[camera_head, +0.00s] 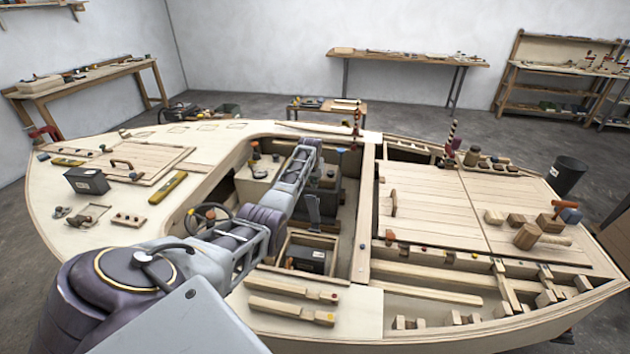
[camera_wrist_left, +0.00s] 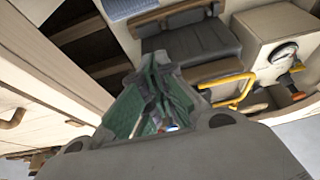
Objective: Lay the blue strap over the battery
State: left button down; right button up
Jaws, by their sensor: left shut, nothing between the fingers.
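A black box with a pale label (camera_head: 309,258), which looks like the battery, sits in an open wooden bay in the hull. I cannot clearly make out the blue strap. A small blue patch (camera_head: 343,150) lies past my left arm, and a blue ribbed piece (camera_wrist_left: 130,8) shows at the top of the left wrist view; I cannot tell whether either is the strap. My left gripper, green-fingered in the left wrist view (camera_wrist_left: 156,80), is shut and empty, in front of a dark grey seat (camera_wrist_left: 195,42). My right gripper is not in view.
Another black box (camera_head: 86,180) stands on the left deck. A steering wheel (camera_head: 207,218) is beside my left arm. Wooden bars (camera_head: 290,300) lie on the near edge. A plank hatch (camera_head: 435,210) at right bears a mallet (camera_head: 540,237) and blocks.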

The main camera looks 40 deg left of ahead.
pick_arm(q)
jog(key=s+f, duration=0.1)
jog(key=s+d+f+p, duration=0.1)
jog(key=shift+s+d, duration=0.2)
jog(key=shift+s, duration=0.1)
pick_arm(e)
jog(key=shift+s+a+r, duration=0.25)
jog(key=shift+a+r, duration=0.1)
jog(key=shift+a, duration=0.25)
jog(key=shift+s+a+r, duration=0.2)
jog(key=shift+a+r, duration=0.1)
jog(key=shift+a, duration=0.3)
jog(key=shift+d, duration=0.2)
